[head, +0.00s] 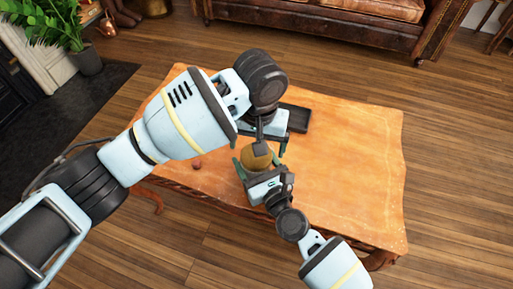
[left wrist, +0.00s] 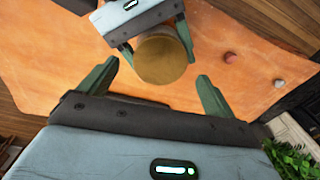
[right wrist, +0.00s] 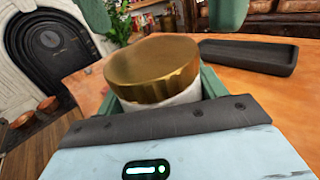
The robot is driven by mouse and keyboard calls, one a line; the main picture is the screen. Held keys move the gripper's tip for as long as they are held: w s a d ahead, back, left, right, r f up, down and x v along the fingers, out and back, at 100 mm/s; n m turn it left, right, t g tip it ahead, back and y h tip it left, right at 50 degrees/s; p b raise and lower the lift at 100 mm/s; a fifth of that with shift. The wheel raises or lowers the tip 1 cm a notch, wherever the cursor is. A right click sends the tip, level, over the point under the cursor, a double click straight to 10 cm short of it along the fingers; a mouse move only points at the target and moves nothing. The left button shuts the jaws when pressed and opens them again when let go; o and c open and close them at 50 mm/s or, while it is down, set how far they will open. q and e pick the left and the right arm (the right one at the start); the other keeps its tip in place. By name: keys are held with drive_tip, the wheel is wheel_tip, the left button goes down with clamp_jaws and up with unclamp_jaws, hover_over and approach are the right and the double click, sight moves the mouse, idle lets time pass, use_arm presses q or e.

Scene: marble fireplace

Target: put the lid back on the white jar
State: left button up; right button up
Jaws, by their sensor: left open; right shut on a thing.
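The white jar (right wrist: 185,107) stands between the fingers of my right gripper (head: 257,163), which is shut on it. The round gold-brown lid (right wrist: 153,70) rests on top of the jar in the right wrist view; I cannot tell if it is fully seated. The lid also shows from above in the left wrist view (left wrist: 161,60) and in the head view (head: 256,157). My left gripper (left wrist: 157,70) is open and empty, its green fingers spread wide above and around the lid, apart from it. In the right wrist view its fingers show at the top edge.
The orange wooden table (head: 350,165) is clear on its right side. A black tray (head: 297,118) lies behind the grippers. A small reddish round thing (head: 197,165) and a pinkish one (left wrist: 279,84) lie on the table.

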use_arm(q)
drive_tip(key=shift+r, duration=0.6)
use_arm(e)
drive_tip(key=shift+r, duration=0.1)
use_arm(q)
drive_tip(key=shift+o, duration=0.2)
drive_tip(key=shift+o, duration=0.8)
wheel_tip(320, 180, up, 12)
drive_tip(key=shift+s+d, duration=0.15)
drive_tip(key=shift+s, duration=0.15)
use_arm(e)
drive_tip(key=o, duration=1.9)
drive_tip(key=shift+o, duration=0.2)
